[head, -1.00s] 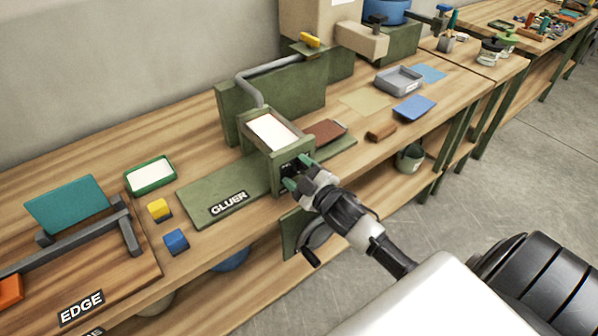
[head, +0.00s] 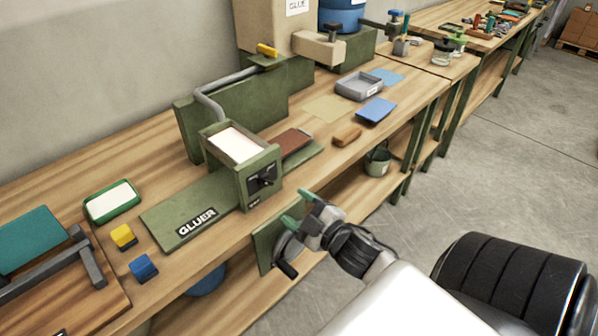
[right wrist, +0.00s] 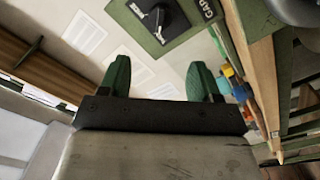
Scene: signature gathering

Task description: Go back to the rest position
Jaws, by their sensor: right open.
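My right gripper (head: 296,207) is open and empty, with green fingertips, in front of the bench edge. In the head view it is below and apart from the green gluer machine (head: 262,158), whose front carries a black knob (head: 264,180). The right wrist view shows both green fingers (right wrist: 158,80) spread apart with nothing between them. It also shows the black knob (right wrist: 158,20) on its green panel beyond the fingers. My left gripper is not in view.
The wooden bench (head: 110,285) holds a green tray (head: 112,202), yellow block (head: 122,236), blue block (head: 143,267), grey tray (head: 364,87) and blue pad (head: 376,110). A bucket (head: 378,160) stands under it. Open floor (head: 520,190) lies at the right.

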